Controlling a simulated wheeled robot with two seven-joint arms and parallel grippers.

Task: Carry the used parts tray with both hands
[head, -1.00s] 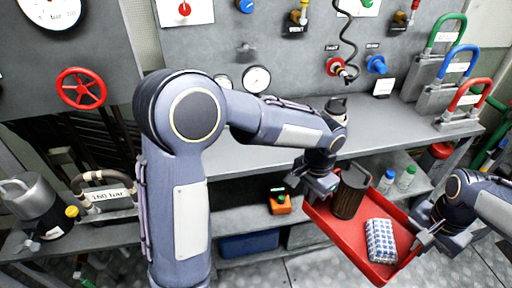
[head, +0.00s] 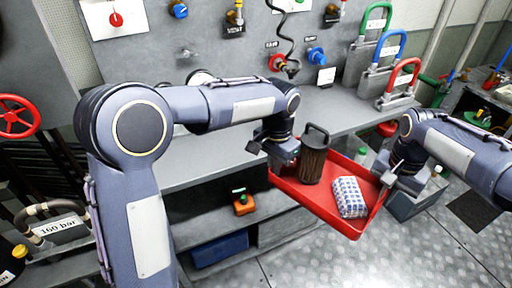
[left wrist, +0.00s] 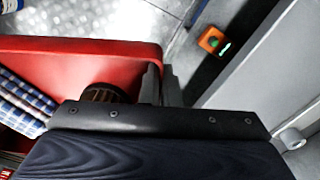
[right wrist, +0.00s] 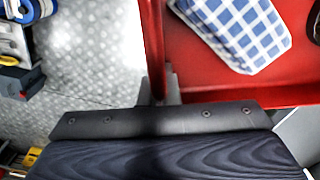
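The red tray (head: 306,198) is held between my two grippers in the head view, in front of the bench and above the floor. It carries a dark brown ribbed cylinder with a handle (head: 313,160) and a blue-and-white checked cloth (head: 349,197). My left gripper (head: 278,158) is shut on the tray's left end wall; the red wall also shows between its fingers in the left wrist view (left wrist: 160,85). My right gripper (head: 388,180) is shut on the right end wall, which shows in the right wrist view (right wrist: 157,85).
The grey workbench (head: 215,150) with a lower shelf stands behind the tray. An orange device (head: 243,203) sits on that shelf, above a blue bin (head: 220,248). Green, blue and red padlock-shaped blocks (head: 390,60) stand on the bench. The metal floor (head: 400,250) at front right is open.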

